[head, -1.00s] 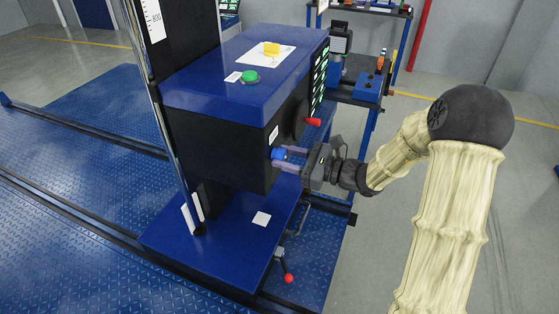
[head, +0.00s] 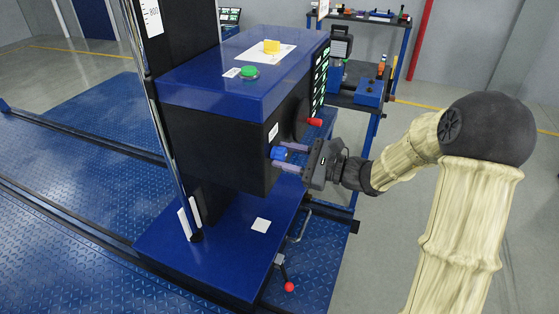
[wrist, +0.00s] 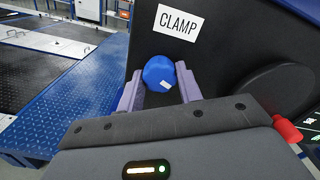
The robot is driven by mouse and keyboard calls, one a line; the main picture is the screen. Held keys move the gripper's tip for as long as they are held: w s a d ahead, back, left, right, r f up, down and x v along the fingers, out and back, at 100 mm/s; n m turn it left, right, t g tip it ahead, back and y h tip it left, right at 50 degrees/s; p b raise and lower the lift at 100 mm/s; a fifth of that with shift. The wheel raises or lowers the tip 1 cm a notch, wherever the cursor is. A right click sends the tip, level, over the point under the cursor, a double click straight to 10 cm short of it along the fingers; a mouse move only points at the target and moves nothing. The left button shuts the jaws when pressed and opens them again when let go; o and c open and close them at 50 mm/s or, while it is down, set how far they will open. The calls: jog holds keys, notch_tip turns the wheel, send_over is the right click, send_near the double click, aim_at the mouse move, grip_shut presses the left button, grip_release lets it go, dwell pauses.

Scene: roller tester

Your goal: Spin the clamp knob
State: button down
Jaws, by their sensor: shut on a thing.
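The blue clamp knob (head: 278,154) sticks out of the dark front face of the blue-topped machine box. My gripper (head: 283,157) reaches it from the right with its two fingers on either side of it. In the wrist view the round blue knob (wrist: 159,70) sits between the fingertips, with a small white mark on it. My gripper (wrist: 159,84) is shut on the knob. A white CLAMP label (wrist: 179,23) is above the knob.
A red-tipped handle (head: 314,122) sticks out to the right of the knob, near a dark disc (wrist: 277,91). A red ball lever (head: 289,286) is below, by the blue base plate (head: 215,262). A green button (head: 249,72) and yellow knob (head: 272,46) are on top.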

jog(key=shift+f+n+b, duration=0.1)
jog(key=shift+n+b, duration=1.5)
jog(key=shift+b, duration=0.8)
jog(key=shift+n+b, duration=0.4)
jog(key=shift+b, duration=0.2)
jog(key=shift+r, duration=0.2)
jog(key=shift+f+n+b, duration=0.15)
jog(key=shift+n+b, duration=0.25)
jog(key=shift+b, duration=0.2)
